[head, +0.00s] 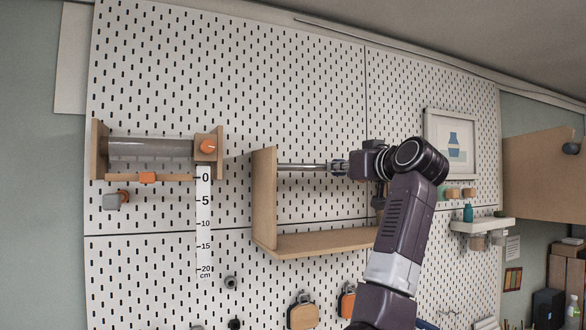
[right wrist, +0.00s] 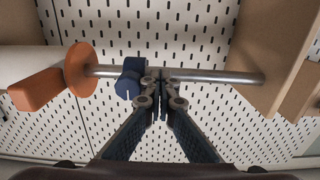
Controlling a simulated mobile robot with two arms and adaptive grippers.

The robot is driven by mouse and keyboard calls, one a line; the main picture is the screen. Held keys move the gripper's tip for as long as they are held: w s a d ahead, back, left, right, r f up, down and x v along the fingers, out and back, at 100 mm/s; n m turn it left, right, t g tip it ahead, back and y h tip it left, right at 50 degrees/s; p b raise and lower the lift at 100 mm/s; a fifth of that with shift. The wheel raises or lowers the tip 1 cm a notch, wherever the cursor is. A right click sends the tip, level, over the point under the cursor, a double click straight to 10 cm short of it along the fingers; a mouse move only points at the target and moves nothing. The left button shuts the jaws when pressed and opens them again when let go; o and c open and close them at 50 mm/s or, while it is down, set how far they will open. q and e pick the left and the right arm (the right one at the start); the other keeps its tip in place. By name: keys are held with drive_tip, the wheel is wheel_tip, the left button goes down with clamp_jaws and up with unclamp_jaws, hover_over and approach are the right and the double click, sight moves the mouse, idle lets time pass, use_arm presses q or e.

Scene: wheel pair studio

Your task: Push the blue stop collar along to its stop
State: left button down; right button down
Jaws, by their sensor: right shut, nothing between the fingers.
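The blue stop collar (right wrist: 129,78) sits around a steel rod (right wrist: 215,76) in the right wrist view, between my fingertips and an orange disc (right wrist: 80,70). A short stretch of bare rod separates the collar from the disc. My right gripper (right wrist: 163,80) is shut and empty at the rod, close beside the collar; I cannot tell whether they touch. In the head view the right gripper (head: 341,166) is at the right end of the visible rod (head: 300,167). My arm hides what lies beyond, and the collar cannot be made out clearly there. My left gripper is not in view.
A wooden bracket (head: 264,200) carries the rod on the pegboard (head: 300,80). To its left hang a clear cylinder in a wooden holder (head: 101,150) and a centimetre scale (head: 204,225). A small shelf (head: 482,225) is at right.

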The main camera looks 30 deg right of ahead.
drive_tip(key=shift+s+d, duration=0.15)
drive_tip(key=shift+d, duration=2.25)
drive_tip(key=shift+a, duration=0.15)
drive_tip(key=shift+a+b, duration=0.4)
drive_tip(key=shift+a, duration=0.2)
drive_tip(key=shift+s+f+b, duration=0.1)
drive_tip(key=shift+s+b, duration=0.15)
drive_tip(key=shift+b, duration=0.05)
drive_tip(key=s+b, duration=0.4)
drive_tip(key=s, duration=0.3)
drive_tip(key=shift+s+a, duration=0.25)
